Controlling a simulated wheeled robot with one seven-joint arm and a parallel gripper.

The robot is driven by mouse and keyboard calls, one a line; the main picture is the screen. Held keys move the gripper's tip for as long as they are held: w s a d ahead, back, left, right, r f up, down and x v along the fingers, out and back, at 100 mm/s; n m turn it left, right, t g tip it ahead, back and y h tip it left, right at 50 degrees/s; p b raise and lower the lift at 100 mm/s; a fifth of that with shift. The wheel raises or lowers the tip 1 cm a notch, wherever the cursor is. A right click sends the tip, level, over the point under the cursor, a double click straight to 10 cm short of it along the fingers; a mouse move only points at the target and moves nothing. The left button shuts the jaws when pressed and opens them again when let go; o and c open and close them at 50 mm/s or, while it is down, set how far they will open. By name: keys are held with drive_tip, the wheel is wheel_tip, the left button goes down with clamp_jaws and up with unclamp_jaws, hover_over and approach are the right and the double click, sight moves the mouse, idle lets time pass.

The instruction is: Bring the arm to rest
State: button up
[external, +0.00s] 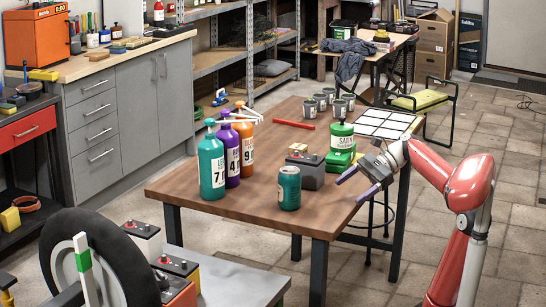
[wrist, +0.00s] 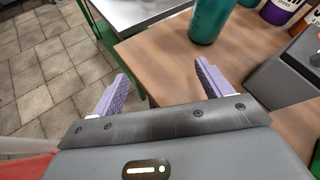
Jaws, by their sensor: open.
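My gripper (external: 358,184) is open and empty. In the external view it is above the front right part of the brown wooden table (external: 252,191), at the end of my red arm. In the wrist view its two purple fingers (wrist: 160,85) are spread apart with nothing between them, over the table's corner and edge. A teal can (external: 289,188) stands upright on the table to the left of my gripper. Part of a teal container (wrist: 210,18) shows beyond the fingers in the wrist view. No object touches the fingers.
A dark grey block (external: 308,173) and a green bottle (external: 341,148) stand near my gripper. Teal, purple and orange bottles (external: 211,165) stand on the table's left part. A white-gridded tray (external: 386,124) and several small cans (external: 310,108) are at the back. Tiled floor (external: 510,180) is open to the right.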

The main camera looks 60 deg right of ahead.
drive_tip(key=s+f+n, duration=0.3)
drive_tip(key=s+f, duration=0.2)
drive_tip(key=s, duration=0.2)
drive_tip(key=a+f+n+g+h+p, duration=0.1)
drive_tip(key=a+f+n+h+p, duration=0.1)
drive_tip(key=f+n+h+p, duration=0.2)
drive_tip(key=a+f+n+g+h+p, duration=0.1)
drive_tip(key=a+f+n+h+p, duration=0.2)
drive_tip(key=f+n+h, duration=0.3)
wheel_tip(320, 180, down, 4)
drive_tip(key=n, duration=0.9)
drive_tip(key=shift+w+a+n+p, duration=0.2)
drive_tip(key=shift+a+n+p, duration=0.1)
drive_tip(key=shift+p, duration=0.05)
